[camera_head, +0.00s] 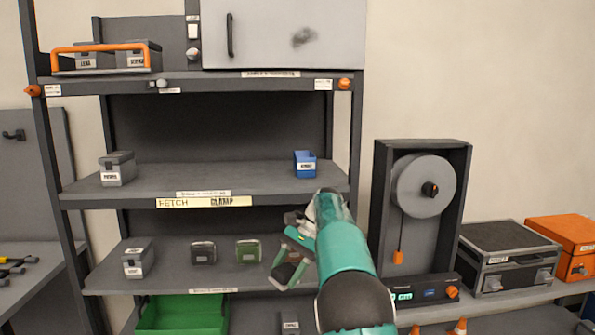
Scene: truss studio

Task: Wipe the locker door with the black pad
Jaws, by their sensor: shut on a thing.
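The locker door (283,35) is a pale grey panel at the top of the rack, with a black upright handle at its left. A dark smudge (304,37) marks the door right of its middle. My gripper (293,262) is low in front of the rack, at the level of the lower shelf and well below the door. It is shut on a dark block that looks like the black pad (287,274). My fingers and wrist hide part of the pad.
The rack's middle shelf (240,180) holds a grey bin (117,168) and a blue bin (305,164). Small boxes stand on the lower shelf (170,278). A reel stand (423,205) is at the right, beside my arm. An orange-handled tray (106,58) sits left of the door.

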